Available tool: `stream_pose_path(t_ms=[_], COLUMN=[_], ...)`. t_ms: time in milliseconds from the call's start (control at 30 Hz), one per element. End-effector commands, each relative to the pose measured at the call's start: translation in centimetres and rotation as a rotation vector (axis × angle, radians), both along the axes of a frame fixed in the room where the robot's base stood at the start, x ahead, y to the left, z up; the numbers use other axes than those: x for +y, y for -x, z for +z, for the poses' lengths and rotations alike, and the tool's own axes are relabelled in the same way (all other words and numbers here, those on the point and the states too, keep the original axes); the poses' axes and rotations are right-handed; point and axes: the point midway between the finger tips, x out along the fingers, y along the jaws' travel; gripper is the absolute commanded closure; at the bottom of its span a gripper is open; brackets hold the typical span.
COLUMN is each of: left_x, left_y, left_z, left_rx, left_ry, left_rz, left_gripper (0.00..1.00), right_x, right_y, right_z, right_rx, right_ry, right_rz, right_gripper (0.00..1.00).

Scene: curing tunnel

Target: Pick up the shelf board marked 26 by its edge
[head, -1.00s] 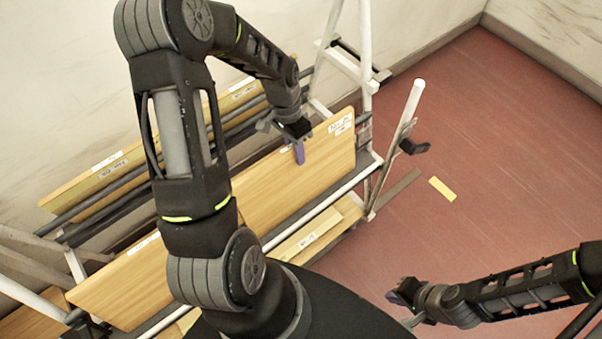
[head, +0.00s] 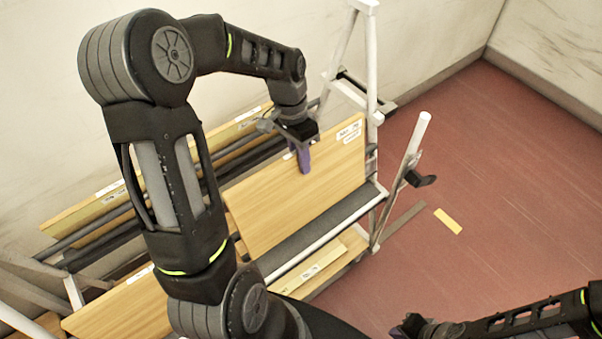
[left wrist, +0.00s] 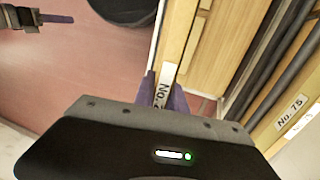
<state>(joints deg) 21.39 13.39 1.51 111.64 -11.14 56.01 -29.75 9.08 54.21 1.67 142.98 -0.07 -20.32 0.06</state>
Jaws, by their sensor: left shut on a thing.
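The shelf board (head: 300,195) is a light wood panel, tilted, its lower edge raised above a grey rack bar. It bears white labels near its upper right corner; the writing is too small to read surely. My left gripper (head: 304,158) is shut on the board's top edge, one purple finger showing on the near face. In the left wrist view the board's edge (left wrist: 178,50) runs up from between the purple fingers (left wrist: 164,92); a label reading "No. 2" is partly hidden there. My right gripper (head: 408,328) is at the bottom edge, partly cut off, its jaw state unclear.
A white-framed rack (head: 372,75) with grey bars (head: 325,222) surrounds the board. Other boards lie behind (head: 95,205), below (head: 325,268) and at lower left (head: 125,305). A board labelled No. 75 (left wrist: 290,112) is close by in the wrist view. Red floor at right is mostly clear.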

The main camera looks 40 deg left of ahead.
Motion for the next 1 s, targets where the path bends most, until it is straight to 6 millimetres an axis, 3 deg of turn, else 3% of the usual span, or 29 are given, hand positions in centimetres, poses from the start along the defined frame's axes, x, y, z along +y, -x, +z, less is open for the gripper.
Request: stream_pose_path(t_ms=[200,433,1000], left_x=[0.0,0.0,0.0], left_y=[-0.1,-0.1,0.0], left_z=[4.6,7.7,8.5], left_rx=[-0.006,-0.004,-0.001], left_ry=[-0.001,0.0,0.0], left_rz=[-0.001,0.001,0.0], left_gripper=[1.0,1.0,1.0], right_x=[0.0,0.0,0.0], right_y=[0.0,0.0,0.0], right_z=[-0.4,-0.5,-0.5], right_rx=[0.0,0.0,0.0], right_ry=[0.0,0.0,0.0], right_rz=[0.0,0.0,0.0], right_gripper=[1.0,1.0,1.0])
